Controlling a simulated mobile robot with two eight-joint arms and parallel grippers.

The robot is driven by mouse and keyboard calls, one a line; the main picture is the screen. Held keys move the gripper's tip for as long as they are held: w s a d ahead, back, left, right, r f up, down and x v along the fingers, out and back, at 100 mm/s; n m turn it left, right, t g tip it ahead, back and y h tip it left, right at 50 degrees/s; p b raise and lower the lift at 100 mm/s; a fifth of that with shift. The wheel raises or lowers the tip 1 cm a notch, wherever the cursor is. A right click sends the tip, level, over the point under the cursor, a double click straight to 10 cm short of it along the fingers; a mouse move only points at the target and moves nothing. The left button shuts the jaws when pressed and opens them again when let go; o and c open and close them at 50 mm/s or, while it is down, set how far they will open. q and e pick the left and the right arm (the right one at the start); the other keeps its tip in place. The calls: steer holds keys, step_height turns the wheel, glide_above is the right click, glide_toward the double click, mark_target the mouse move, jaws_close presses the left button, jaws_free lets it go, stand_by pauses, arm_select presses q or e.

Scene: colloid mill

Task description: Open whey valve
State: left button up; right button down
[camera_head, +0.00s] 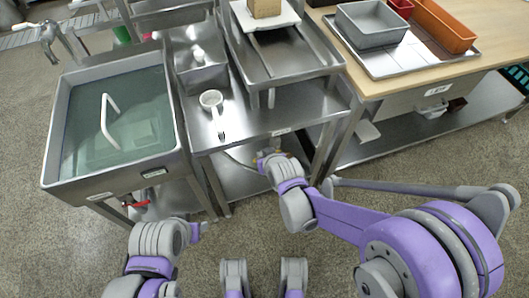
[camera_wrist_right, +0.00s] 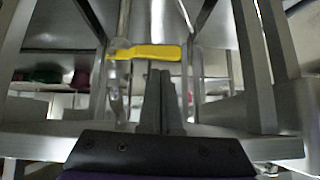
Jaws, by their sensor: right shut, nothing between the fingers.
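A yellow valve handle (camera_wrist_right: 150,52) lies roughly level across the middle of the right wrist view, on metal pipework under the steel table. My right gripper (camera_wrist_right: 161,78) is shut and empty, its fingertips just below the handle in that view; I cannot tell whether they touch it. In the head view my right gripper (camera_head: 264,157) reaches in at the front edge of the middle steel table (camera_head: 262,119), and the handle is mostly hidden there. My left gripper (camera_head: 200,229) is low at the left, far from the handle, and its fingers are not clear.
A steel sink of water (camera_head: 84,172) stands at the left, with a red-handled valve (camera_head: 140,198) below it. A white strainer or ladle (camera_head: 212,101) lies on the middle table. Table legs and a lower shelf surround my right gripper. A wooden table (camera_head: 487,55) stands right.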

arm_select(q)
steer(key=shift+f, duration=0.2)
arm_select(e)
steer(key=shift+f, duration=0.5)
